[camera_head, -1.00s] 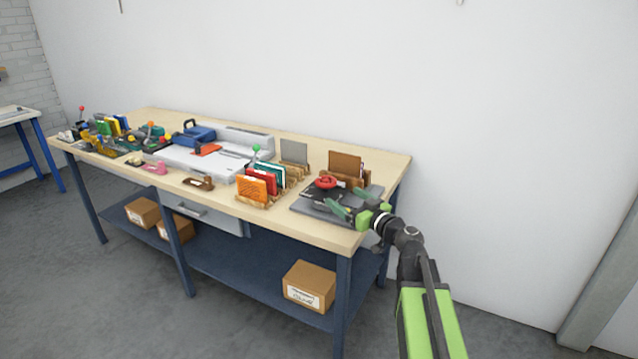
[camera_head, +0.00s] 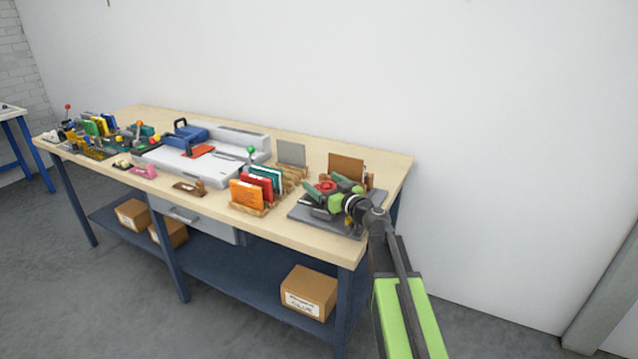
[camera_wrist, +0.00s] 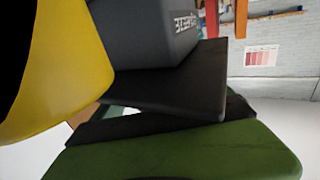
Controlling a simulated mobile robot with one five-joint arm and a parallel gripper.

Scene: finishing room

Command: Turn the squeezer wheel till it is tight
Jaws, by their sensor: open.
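The red squeezer wheel (camera_head: 326,186) sits on top of the dark squeezer (camera_head: 306,201), near the right end of the bench. My gripper (camera_head: 323,195) is open at the wheel, with a green finger on either side of it. I cannot tell whether the fingers touch the wheel. In the wrist view, a green finger (camera_wrist: 190,152) fills the bottom, close to black plates (camera_wrist: 185,85) and a dark grey block with white lettering (camera_wrist: 150,30). The wheel is not clearly visible there. A blurred yellow shape covers the left side.
The squeezer stands on a grey board (camera_head: 301,212) on the wooden bench (camera_head: 215,211). Orange, red and green books in a rack (camera_head: 262,207) stand just left of it. A brown panel (camera_head: 346,168) and a grey panel (camera_head: 291,153) stand behind. The wall is behind the bench.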

